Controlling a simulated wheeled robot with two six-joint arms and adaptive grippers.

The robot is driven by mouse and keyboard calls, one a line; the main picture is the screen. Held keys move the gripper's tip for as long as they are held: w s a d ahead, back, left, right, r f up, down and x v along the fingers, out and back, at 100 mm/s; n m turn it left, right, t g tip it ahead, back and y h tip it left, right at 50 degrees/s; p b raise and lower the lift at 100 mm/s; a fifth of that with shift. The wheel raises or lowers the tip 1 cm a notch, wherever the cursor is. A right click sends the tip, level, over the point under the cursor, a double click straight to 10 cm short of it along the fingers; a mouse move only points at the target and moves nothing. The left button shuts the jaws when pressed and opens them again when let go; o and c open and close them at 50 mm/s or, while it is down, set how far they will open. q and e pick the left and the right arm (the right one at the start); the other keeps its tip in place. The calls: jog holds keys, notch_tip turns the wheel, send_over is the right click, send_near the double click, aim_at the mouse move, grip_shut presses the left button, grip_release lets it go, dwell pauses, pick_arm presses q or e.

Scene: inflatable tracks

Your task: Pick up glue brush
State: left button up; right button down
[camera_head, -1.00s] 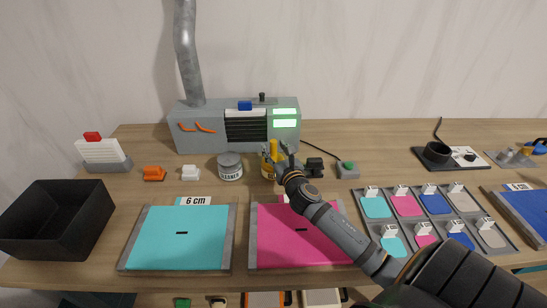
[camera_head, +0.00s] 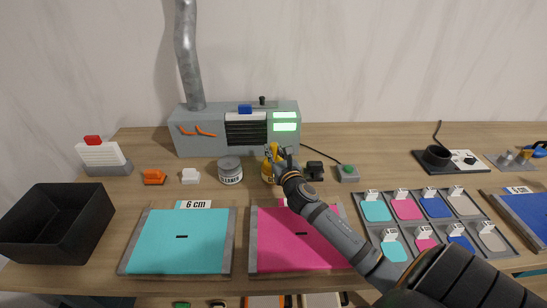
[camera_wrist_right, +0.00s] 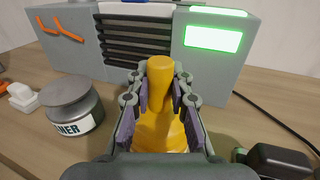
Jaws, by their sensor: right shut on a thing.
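The glue brush (camera_wrist_right: 160,80) shows in the right wrist view as a yellow handle rising from a yellow pot (camera_wrist_right: 160,132). In the head view the yellow brush and pot (camera_head: 267,170) stand in front of the grey machine, partly hidden by my gripper. My right gripper (camera_head: 277,154) is shut on the brush handle, with a finger on each side of it in the right wrist view (camera_wrist_right: 160,92). The brush stands upright, and its lower end is hidden. I cannot tell whether it is lifted. My left gripper is not in view.
A cleaner jar (camera_head: 230,171) stands left of the pot, and a small black object (camera_head: 314,168) stands right. The grey machine (camera_head: 183,135) is close behind. Cyan (camera_head: 180,250) and pink (camera_head: 300,252) panels lie in front. A black bin (camera_head: 55,225) is at far left.

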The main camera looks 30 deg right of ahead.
notch_tip(320, 180, up, 10)
jog(key=shift+p, duration=0.95)
